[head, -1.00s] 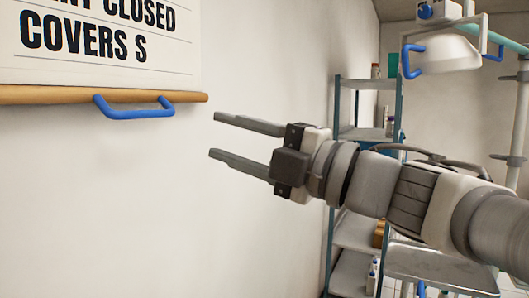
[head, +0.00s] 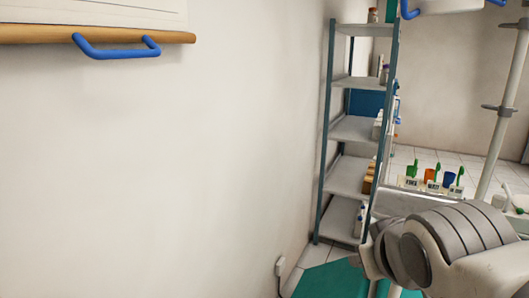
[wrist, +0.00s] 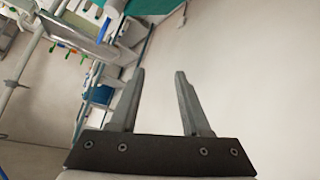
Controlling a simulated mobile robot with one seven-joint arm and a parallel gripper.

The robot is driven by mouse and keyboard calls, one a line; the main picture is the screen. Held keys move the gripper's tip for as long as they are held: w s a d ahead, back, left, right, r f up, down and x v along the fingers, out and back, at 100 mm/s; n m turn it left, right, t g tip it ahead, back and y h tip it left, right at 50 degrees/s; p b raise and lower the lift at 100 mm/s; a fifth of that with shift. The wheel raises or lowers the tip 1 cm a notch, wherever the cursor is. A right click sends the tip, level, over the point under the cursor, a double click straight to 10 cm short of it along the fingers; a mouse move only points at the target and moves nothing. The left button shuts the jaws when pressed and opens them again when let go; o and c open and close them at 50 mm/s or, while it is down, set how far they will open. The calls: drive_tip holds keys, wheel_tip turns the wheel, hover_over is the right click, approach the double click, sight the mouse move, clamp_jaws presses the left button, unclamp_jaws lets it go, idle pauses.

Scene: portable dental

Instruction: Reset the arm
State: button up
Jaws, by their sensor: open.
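My gripper (wrist: 158,88) shows in the wrist view with its two grey fingers apart and nothing between them. A pale bare wall fills the right side of that view behind the fingers. In the head view only part of my arm shows at the lower right; my gripper itself is out of that picture.
A metal shelf rack (head: 351,130) with bottles and boxes stands along the wall. A wall chart with a blue handle (head: 116,53) hangs at upper left. The wall between is clear.

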drive_tip(key=s+a+f+m+g+y, duration=0.1)
drive_tip(key=s+a+f+m+g, duration=0.1)
drive_tip(key=s+f+g, duration=0.35)
wheel_tip(320, 180, up, 12)
drive_tip(key=s+t+p, duration=0.1)
drive_tip(key=p, duration=1.1)
drive_tip(key=shift+s+a+r+t+p, duration=0.15)
drive_tip(key=shift+s+r+t+p, duration=0.1)
drive_tip(key=shift+t+p, duration=0.1)
